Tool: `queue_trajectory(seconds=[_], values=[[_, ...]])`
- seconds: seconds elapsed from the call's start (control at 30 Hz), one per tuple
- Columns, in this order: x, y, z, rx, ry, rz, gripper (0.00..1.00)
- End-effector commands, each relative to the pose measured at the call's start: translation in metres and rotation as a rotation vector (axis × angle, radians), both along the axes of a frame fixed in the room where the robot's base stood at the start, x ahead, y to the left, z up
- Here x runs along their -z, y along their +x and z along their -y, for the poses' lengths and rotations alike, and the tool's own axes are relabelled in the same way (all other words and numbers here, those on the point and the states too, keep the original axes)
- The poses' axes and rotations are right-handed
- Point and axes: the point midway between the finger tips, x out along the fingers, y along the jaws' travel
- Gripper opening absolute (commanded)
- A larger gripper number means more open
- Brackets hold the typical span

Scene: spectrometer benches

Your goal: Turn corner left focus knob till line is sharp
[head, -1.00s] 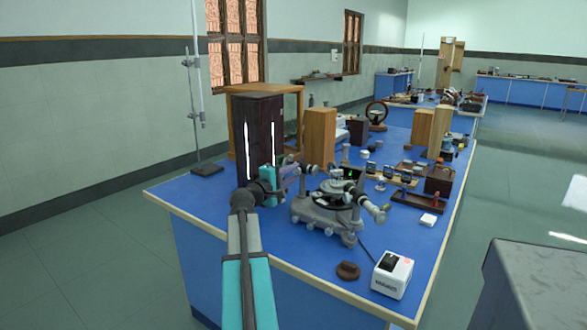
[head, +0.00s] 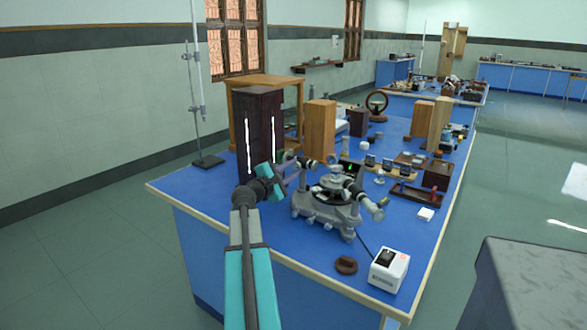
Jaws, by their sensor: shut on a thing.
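The grey spectrometer (head: 325,214) stands near the front corner of the blue bench, with a tube toward the left and another toward the right. My gripper (head: 301,164) is at the left tube and appears shut on the focus knob there. The knob is too small and too covered by the jaws to make out. A small dark screen (head: 351,169) behind the spectrometer shows a green mark, too small to judge its sharpness.
A tall dark lamp housing (head: 259,135) with bright slits stands close behind my gripper. A white box (head: 389,270) with a cable and a brown round piece (head: 346,265) lie in front. A retort stand (head: 207,160) is at the left. Wooden blocks and instruments fill the bench behind.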

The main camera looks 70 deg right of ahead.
Motion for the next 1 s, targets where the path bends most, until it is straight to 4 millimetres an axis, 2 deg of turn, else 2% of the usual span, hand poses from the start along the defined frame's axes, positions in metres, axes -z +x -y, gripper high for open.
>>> queue_trajectory(seconds=[0.17, 0.2, 0.27, 0.3, 0.73, 1.0], values=[[0.005, -0.003, -0.002, 0.007, 0.007, 0.006, 0.02], [0.005, -0.003, -0.002, 0.007, 0.007, 0.006, 0.31], [0.005, -0.003, -0.001, 0.007, 0.006, 0.006, 0.41], [0.004, -0.002, -0.001, 0.006, 0.006, 0.006, 0.43], [0.002, 0.000, -0.005, 0.002, 0.001, 0.003, 0.43], [0.002, 0.005, -0.027, 0.002, 0.002, 0.004, 0.43]])
